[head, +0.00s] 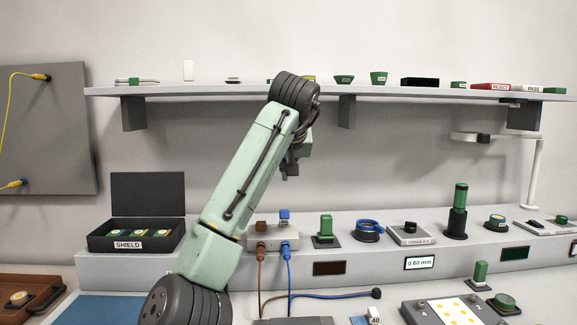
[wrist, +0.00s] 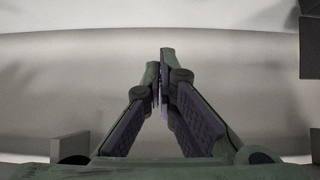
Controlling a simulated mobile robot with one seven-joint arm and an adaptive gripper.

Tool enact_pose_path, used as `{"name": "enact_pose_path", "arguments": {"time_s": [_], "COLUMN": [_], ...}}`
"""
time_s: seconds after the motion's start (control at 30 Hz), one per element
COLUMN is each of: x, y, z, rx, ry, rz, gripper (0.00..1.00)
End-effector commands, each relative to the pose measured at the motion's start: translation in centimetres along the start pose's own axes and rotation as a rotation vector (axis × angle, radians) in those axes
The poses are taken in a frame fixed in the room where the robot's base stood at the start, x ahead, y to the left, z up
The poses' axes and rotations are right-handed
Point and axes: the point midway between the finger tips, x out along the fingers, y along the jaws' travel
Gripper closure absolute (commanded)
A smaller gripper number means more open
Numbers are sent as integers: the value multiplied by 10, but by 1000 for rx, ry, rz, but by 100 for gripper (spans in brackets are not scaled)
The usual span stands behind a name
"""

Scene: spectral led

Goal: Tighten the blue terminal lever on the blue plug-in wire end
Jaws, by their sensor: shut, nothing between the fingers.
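The blue terminal lever (head: 284,214) stands upright on the grey terminal block (head: 272,231), right of a brown lever (head: 259,224) in the head view. The blue plug-in wire end (head: 286,246) is at the block's front, below the blue lever, with a blue wire running down from it. My gripper (head: 290,172) is above the block and the blue lever, clear of them, partly hidden behind my arm. The wrist view shows my gripper (wrist: 160,64) shut and empty, its fingertips together, facing a pale wall. The terminal block and lever are not visible in the wrist view.
A brown wire (head: 261,280) hangs beside the blue one. A black SHIELD box (head: 137,234) stands left on the ledge; a green block (head: 325,229) and blue-ringed item (head: 368,230) stand right. A loaded shelf (head: 390,91) runs along the wall above.

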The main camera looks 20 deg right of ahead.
Motion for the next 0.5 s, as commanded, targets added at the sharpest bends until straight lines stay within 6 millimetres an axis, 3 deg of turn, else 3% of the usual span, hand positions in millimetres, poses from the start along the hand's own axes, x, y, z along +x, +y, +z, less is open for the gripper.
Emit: {"name": "enact_pose_path", "arguments": {"time_s": [0.27, 0.5], "x": [60, 68], "y": [-1, -1], "z": [-1, 29], "rx": [0, 2], "ry": [-3, 1], "rz": [-3, -1], "gripper": [100, 100]}}
